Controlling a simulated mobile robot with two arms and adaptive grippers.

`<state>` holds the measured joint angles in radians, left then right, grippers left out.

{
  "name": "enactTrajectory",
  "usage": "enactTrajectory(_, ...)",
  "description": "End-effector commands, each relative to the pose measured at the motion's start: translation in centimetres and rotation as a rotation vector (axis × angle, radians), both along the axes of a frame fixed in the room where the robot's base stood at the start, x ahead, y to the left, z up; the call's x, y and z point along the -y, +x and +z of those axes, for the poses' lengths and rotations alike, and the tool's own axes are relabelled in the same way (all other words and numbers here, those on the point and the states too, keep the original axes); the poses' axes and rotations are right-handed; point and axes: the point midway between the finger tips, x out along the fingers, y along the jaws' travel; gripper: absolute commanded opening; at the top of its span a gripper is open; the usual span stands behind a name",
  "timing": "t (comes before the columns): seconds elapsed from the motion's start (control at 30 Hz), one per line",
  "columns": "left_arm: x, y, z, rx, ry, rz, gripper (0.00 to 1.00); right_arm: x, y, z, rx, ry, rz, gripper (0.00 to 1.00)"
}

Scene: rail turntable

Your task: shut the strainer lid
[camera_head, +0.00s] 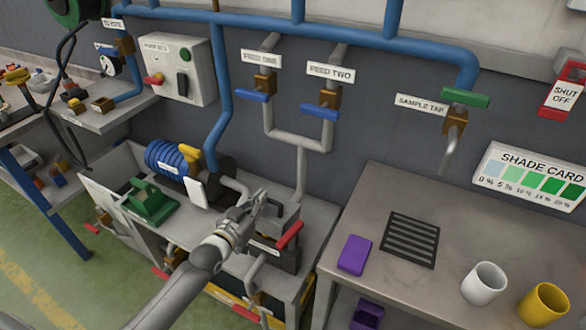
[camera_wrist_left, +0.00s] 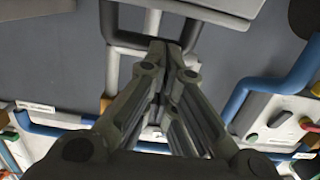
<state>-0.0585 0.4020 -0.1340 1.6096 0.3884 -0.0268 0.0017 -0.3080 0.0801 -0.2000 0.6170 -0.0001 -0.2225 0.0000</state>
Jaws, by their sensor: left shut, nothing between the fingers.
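My left gripper (camera_head: 262,196) reaches in from the lower left in the head view. Its fingers are together and empty; they also show closed in the left wrist view (camera_wrist_left: 160,75). The fingertips are at the upper left of a dark, boxy fitting (camera_head: 287,260) with a white label and a red handle (camera_head: 290,235), which appears to be the strainer. The gripper and wrist cover part of its top. I cannot tell which part is the lid or how far it stands open, nor whether the fingers touch it. My right gripper is out of view.
A blue motor (camera_head: 165,158) and a green block (camera_head: 150,203) stand on the bench to the left. Grey pipes rise behind the fitting. The right-hand table (camera_head: 370,215) holds a purple block (camera_head: 354,254), a dark grate (camera_head: 410,240), a white mug (camera_head: 484,284) and a yellow mug (camera_head: 543,304).

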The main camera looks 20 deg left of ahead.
Motion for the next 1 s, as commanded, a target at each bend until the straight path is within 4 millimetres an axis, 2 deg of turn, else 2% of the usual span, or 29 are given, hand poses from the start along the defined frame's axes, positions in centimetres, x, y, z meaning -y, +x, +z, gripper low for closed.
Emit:
enactTrajectory(0.03, -0.1, -0.4, -1.3, 0.04, -0.006, 0.0, 0.0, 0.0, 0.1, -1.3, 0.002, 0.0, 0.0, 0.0)
enactTrajectory(0.2, -0.2, -1.4, -2.1, 0.196, -0.027, 0.0, 0.0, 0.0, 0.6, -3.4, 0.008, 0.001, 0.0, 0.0)
enactTrajectory(0.4, -0.3, -2.5, -2.9, 0.195, -0.027, 0.0, 0.0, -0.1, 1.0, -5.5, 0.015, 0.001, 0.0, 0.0)
enactTrajectory(0.5, -0.4, -3.1, -3.4, 0.195, -0.026, -0.001, 0.0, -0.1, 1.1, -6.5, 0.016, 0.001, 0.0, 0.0)
enactTrajectory(0.77, -0.6, -4.3, -5.2, 0.327, -0.047, 0.0, 0.0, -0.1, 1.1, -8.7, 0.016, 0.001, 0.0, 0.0)
enactTrajectory(1.0, -0.7, -5.1, -6.2, 0.329, -0.046, -0.001, 0.0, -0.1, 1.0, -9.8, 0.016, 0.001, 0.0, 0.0)
